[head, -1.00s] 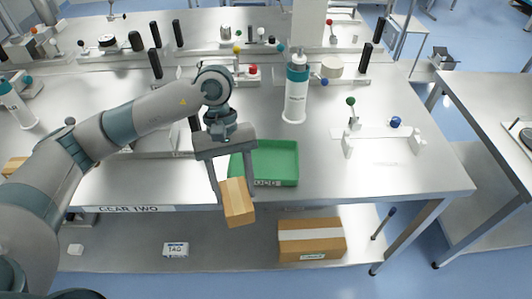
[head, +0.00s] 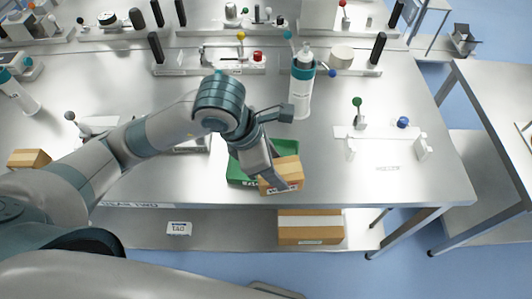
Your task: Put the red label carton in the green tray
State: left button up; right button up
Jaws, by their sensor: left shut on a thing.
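A tan carton (head: 287,174) is held in my left gripper (head: 276,176), at the right front part of the green tray (head: 235,173). A label strip shows low on its front face, too small to read. The gripper's near finger lies across the carton's left side; the far finger is hidden. The carton covers the tray's right front corner, and I cannot tell whether it rests on the tray or hangs above it. The tray lies on the steel bench, partly hidden by the gripper. My right gripper is not in view.
A white bottle with a teal band (head: 301,85) stands just behind the tray. A fixture with a green knob (head: 358,118) is to the right. Another carton (head: 28,158) lies at the far left; a larger box (head: 310,227) is on the lower shelf. The bench's right front is clear.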

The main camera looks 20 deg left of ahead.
pick_arm(q)
jog(key=shift+w+d+r+n, duration=0.2)
jog(key=shift+r+n, duration=0.15)
jog(key=shift+n, duration=0.15)
jog(key=shift+t, duration=0.3)
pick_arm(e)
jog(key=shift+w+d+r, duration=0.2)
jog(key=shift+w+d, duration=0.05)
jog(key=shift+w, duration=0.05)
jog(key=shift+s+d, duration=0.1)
pick_arm(q)
jog(key=shift+w+a+f, duration=0.15)
jog(key=w+a+f+b, duration=0.4)
jog(key=w+a+f, duration=0.2)
jog(key=w, duration=0.3)
jog(key=shift+a+f+b, duration=0.3)
jog(key=shift+a+b, duration=0.05)
jog(key=shift+a, duration=0.1)
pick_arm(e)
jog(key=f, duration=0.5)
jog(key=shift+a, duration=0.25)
pick_arm(q)
jog(key=shift+f, duration=0.1)
